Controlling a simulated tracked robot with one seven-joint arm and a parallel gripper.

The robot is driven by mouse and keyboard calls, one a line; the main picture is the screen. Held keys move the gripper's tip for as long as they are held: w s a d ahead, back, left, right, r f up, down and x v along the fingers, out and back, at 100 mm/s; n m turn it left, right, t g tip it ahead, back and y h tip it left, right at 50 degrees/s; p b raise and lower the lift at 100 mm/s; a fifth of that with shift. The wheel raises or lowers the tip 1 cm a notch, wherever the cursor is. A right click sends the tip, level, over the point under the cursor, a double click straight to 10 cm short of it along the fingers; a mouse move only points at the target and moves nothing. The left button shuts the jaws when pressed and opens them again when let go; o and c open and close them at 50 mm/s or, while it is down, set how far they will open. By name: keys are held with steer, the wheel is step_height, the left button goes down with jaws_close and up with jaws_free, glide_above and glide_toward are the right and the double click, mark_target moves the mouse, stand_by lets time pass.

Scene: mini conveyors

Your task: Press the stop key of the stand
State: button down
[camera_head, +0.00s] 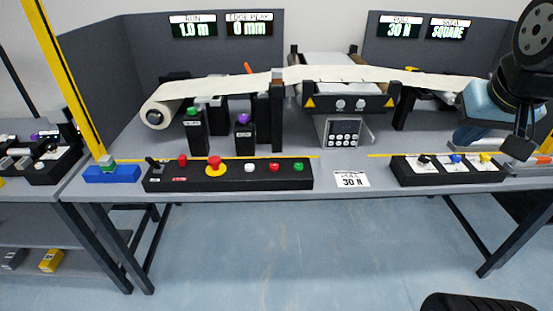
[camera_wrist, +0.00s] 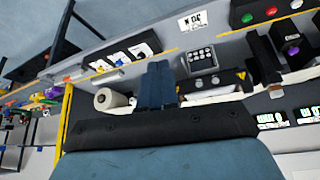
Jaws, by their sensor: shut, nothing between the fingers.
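The stand's long black control box (camera_head: 230,183) lies along the table's front edge. It carries a switch, a small red button (camera_head: 182,160), a large red mushroom button (camera_head: 214,164) on a yellow base, then a white key (camera_head: 249,167), a red key (camera_head: 274,167) and a green key (camera_head: 299,167). I cannot read which is labelled stop. The red key (camera_wrist: 271,11) and green key (camera_wrist: 247,18) also show at the wrist view's top right. My gripper (camera_wrist: 158,84) is shut and empty. It is at the right in the head view, apart from the box.
A web of pale material (camera_head: 340,73) runs over rollers behind the box. A grey keypad (camera_head: 344,134) stands below it. A second black box (camera_head: 447,174) with coloured knobs lies at the right, below my arm. A blue block (camera_head: 112,174) sits left of the control box.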

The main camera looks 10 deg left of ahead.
steer(key=w+a+f, duration=0.2)
steer(key=w+a, duration=0.3)
steer(key=w, duration=0.3)
steer(key=y, duration=0.7)
glide_above(276, 167)
step_height(276, 167, down, 16)
steer(key=shift+n, duration=0.3)
steer(key=shift+f, duration=0.1)
steer(key=shift+f, duration=4.35)
